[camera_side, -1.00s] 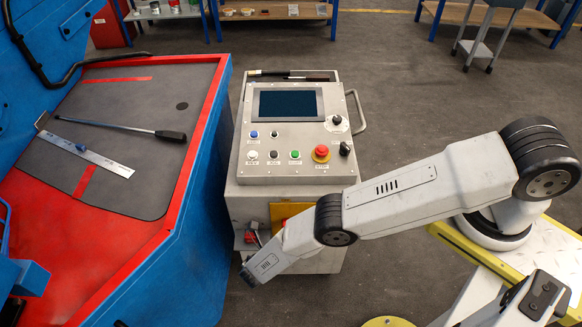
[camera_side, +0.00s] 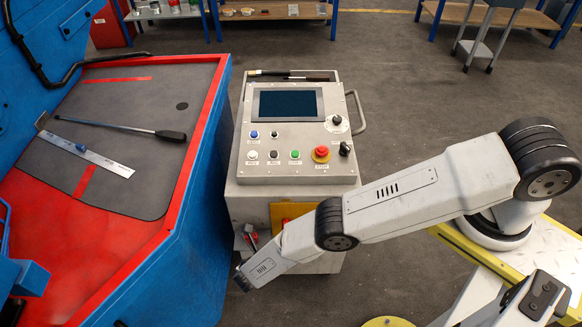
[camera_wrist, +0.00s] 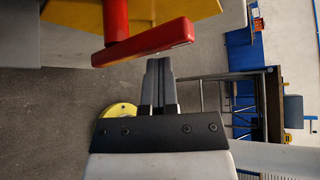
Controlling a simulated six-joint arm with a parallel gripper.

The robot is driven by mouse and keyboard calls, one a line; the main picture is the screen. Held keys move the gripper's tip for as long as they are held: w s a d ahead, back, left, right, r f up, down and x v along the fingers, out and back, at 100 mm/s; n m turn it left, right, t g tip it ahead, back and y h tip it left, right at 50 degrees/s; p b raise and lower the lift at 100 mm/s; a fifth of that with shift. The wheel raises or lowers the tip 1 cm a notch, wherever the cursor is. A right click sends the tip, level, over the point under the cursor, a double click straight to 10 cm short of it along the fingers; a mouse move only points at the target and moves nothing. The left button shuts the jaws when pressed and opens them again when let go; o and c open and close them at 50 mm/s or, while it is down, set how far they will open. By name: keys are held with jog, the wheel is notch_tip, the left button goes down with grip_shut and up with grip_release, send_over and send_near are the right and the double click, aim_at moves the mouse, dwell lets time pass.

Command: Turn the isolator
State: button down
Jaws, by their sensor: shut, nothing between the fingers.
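The isolator is a red bar handle (camera_wrist: 148,43) on a yellow plate (camera_wrist: 185,12), at the top of the wrist view. The handle lies slightly slanted, its right end higher. In the side view the yellow plate (camera_side: 290,210) shows on the front of the grey cabinet; my arm hides most of the handle. My gripper (camera_wrist: 158,62) is shut and empty, its two dark fingers together. In the wrist view its tips are just below the right part of the red bar; I cannot tell if they touch. The gripper (camera_side: 240,284) also shows low at the cabinet's front in the side view.
The grey control cabinet (camera_side: 240,172) carries a screen (camera_side: 287,104), several buttons and a red emergency stop (camera_side: 321,153). A blue and red machine (camera_side: 187,165) stands close on its left. Open floor (camera_side: 420,80) lies to the right and behind.

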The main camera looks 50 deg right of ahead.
jog(key=shift+v, duration=2.9)
jog(key=shift+s, duration=0.1)
jog(key=w+r+m+g+y, duration=0.3)
jog(key=w+r+m+y, duration=0.1)
jog(key=w+r+m, duration=0.5)
jog(key=d+r+m+g+y, duration=0.1)
jog(key=d+r+m+y, duration=0.15)
jog(key=r, duration=0.45)
jog(key=d+r+m+y, duration=0.2)
jog(key=d+r+m, duration=0.15)
jog(key=r, duration=0.25)
jog(key=s+d+r+m+t+y, duration=0.2)
jog(key=s+d+r+m, duration=0.3)
jog(key=s+r+m, duration=0.3)
jog(key=s+d+r+m+t+y, duration=0.2)
jog(key=s+d+r+m+y, duration=0.1)
jog(key=s+d+r+m, duration=0.3)
notch_tip(320, 180, up, 3)
jog(key=s+m, duration=0.2)
jog(key=m, duration=0.2)
jog(key=shift+s+d+f+y, duration=0.2)
jog(key=shift+s+d+y, duration=0.1)
jog(key=shift+s+y, duration=0.1)
